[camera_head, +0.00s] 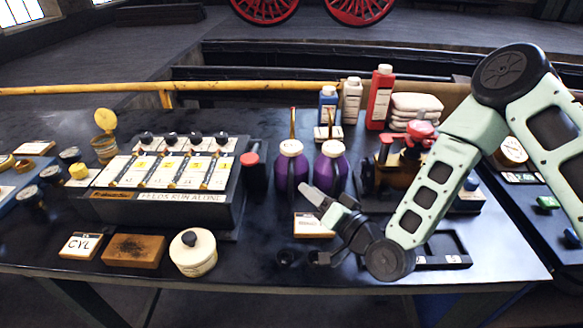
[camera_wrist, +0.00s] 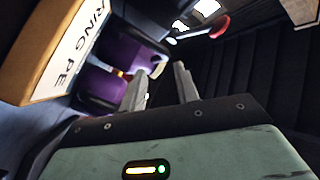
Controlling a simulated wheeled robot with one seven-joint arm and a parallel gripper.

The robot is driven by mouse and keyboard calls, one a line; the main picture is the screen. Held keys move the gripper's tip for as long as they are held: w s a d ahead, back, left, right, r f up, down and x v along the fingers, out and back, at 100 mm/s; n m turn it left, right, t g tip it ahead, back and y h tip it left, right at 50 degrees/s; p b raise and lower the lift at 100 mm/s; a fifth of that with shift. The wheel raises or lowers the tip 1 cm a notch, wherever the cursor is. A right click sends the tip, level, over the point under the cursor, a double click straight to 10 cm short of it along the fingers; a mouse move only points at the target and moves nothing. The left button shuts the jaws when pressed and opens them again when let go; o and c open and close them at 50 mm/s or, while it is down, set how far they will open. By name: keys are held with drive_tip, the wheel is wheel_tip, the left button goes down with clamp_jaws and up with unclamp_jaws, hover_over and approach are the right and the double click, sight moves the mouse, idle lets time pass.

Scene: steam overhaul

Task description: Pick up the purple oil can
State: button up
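Two purple oil cans with cream tops and thin brass spouts stand upright side by side on the black table, the left can (camera_head: 289,172) and the right can (camera_head: 331,172). My gripper (camera_head: 316,193) is in front of them, low, and overlaps the lower front of the right can in the head view. In the wrist view, my gripper (camera_wrist: 160,74) has its two grey fingers apart with nothing between them. Purple can bodies (camera_wrist: 125,52) show to the left of the fingers, tilted in that picture. Which can is which there I cannot tell.
A labelled block (camera_head: 312,225) lies in front of the cans; a block with lettering (camera_wrist: 45,45) fills the wrist view's upper left. A red-capped dark bottle (camera_head: 254,175) stands left, a brass-and-red device (camera_head: 400,165) right. Blue, white and red bottles (camera_head: 380,97) stand behind.

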sight(291, 174)
drive_tip(key=x, duration=0.2)
drive_tip(key=shift+w+a, duration=0.3)
drive_tip(key=p+x, duration=0.2)
drive_tip(key=x, duration=0.2)
drive_tip(key=shift+s+a+r+p, duration=0.1)
drive_tip(key=shift+a+r+p, duration=0.1)
drive_tip(key=shift+p, duration=0.1)
drive_tip(key=shift+w+a+f, duration=0.1)
drive_tip(key=shift+w+a, duration=0.2)
drive_tip(key=shift+w, duration=0.2)
clamp_jaws()
